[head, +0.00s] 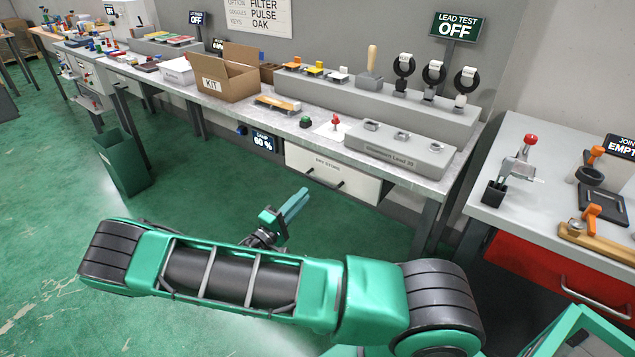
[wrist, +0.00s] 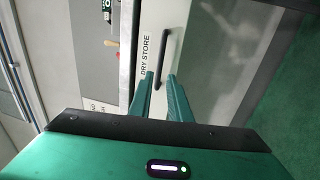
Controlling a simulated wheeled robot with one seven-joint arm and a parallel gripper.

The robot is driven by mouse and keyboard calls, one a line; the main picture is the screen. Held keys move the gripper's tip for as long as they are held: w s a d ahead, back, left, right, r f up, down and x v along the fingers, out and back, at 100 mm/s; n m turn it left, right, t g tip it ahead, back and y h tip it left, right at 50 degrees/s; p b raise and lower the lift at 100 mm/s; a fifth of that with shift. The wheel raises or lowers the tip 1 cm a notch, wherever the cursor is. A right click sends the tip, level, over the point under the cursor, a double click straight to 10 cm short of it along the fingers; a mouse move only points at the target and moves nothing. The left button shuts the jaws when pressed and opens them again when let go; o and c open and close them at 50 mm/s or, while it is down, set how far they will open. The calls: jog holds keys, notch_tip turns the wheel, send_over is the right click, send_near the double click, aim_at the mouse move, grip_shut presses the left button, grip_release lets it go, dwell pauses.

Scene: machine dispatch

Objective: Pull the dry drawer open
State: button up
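The dry drawer (head: 358,186) is a white front labelled "DRY STORE" under the grey bench, and it looks shut. Its dark bar handle (head: 325,179) is on the front, below the label. In the wrist view the drawer front (wrist: 190,62) is straight ahead, with the black handle (wrist: 166,60) just beyond my fingertips. My gripper (head: 303,192) is in front of the drawer, at the end of my green arm. In the wrist view my gripper (wrist: 161,74) has its two teal fingers apart with nothing between them. Whether a finger touches the handle cannot be told.
The grey bench (head: 215,103) above carries a cardboard KIT box (head: 222,83) and a long grey block (head: 400,150). A green bin (head: 122,163) stands on the floor at left. A second bench with a red drawer (head: 540,278) is at right. The floor before the drawer is clear.

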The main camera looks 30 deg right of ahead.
aim_at(318, 181)
jog(key=x, duration=0.9)
jog(key=shift+s, duration=0.1)
jog(key=shift+f, duration=0.1)
